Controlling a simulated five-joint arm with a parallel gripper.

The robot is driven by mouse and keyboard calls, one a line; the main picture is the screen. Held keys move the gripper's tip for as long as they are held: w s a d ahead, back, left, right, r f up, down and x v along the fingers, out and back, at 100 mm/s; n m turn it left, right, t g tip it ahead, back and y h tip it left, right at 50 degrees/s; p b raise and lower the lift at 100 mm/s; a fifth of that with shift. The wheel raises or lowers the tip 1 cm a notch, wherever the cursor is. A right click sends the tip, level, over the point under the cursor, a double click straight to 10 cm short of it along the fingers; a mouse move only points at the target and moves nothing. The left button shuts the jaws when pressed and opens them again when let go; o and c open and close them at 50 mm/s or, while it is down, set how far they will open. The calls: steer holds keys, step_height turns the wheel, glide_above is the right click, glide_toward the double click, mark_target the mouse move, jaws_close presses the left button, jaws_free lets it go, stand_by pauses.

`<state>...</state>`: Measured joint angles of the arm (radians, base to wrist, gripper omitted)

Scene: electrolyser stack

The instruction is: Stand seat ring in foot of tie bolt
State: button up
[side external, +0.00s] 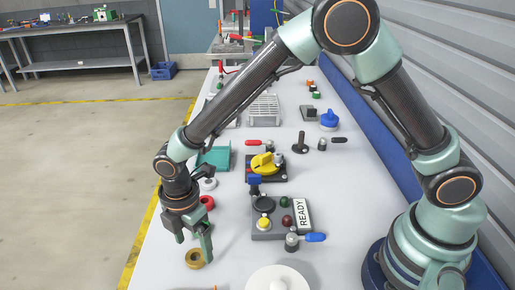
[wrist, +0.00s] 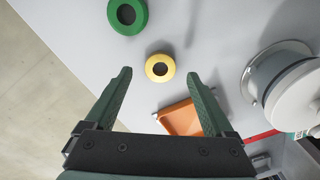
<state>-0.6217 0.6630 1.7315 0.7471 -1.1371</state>
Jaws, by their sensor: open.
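A brass-yellow ring (side external: 195,258) lies flat on the white bench near its left edge, just below my gripper (side external: 195,243). It is likely the seat ring. My gripper is open and empty, its fingers pointing down. In the wrist view, a yellow ring (wrist: 150,68) shows between and slightly beyond the fingertips of my gripper (wrist: 159,72); I cannot tell whether the fingers reach down to its height. I cannot clearly pick out the tie bolt or its foot in either view.
A red ring (side external: 207,202) lies behind my gripper. A green ring (wrist: 127,31) and an orange tray (wrist: 179,120) show in the wrist view. A white round thing (side external: 278,280) stands at the front, and a panel with buttons (side external: 272,232) right of my gripper.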

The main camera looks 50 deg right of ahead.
mark_target(196, 260)
step_height(196, 260, down, 3)
steer(key=shift+a+f, duration=0.1)
steer(key=shift+c, duration=0.3)
jaws_close()
